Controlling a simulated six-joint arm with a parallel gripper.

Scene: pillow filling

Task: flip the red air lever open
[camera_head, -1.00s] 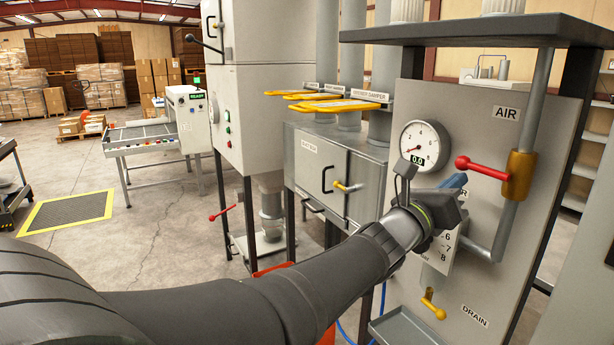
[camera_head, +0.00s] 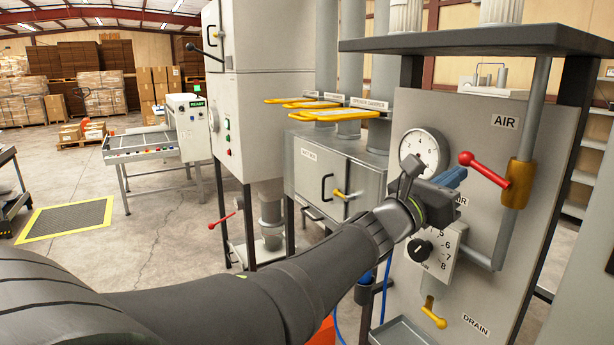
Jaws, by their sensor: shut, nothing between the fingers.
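The lever points left and up from the valve, tilted. My gripper (camera_head: 454,177), dark with a blue part at its tip, is just below and left of the red ball end. I cannot tell if it touches the lever. The gripper is shut and holds nothing. The pressure gauge (camera_head: 420,147) is behind it, its lower part hidden by the gripper.
A black numbered knob (camera_head: 420,250) and a yellow drain lever (camera_head: 433,315) are lower on the panel. A dark shelf (camera_head: 480,40) overhangs the panel. Yellow damper handles (camera_head: 333,115) stick out at left. Floor at left is open.

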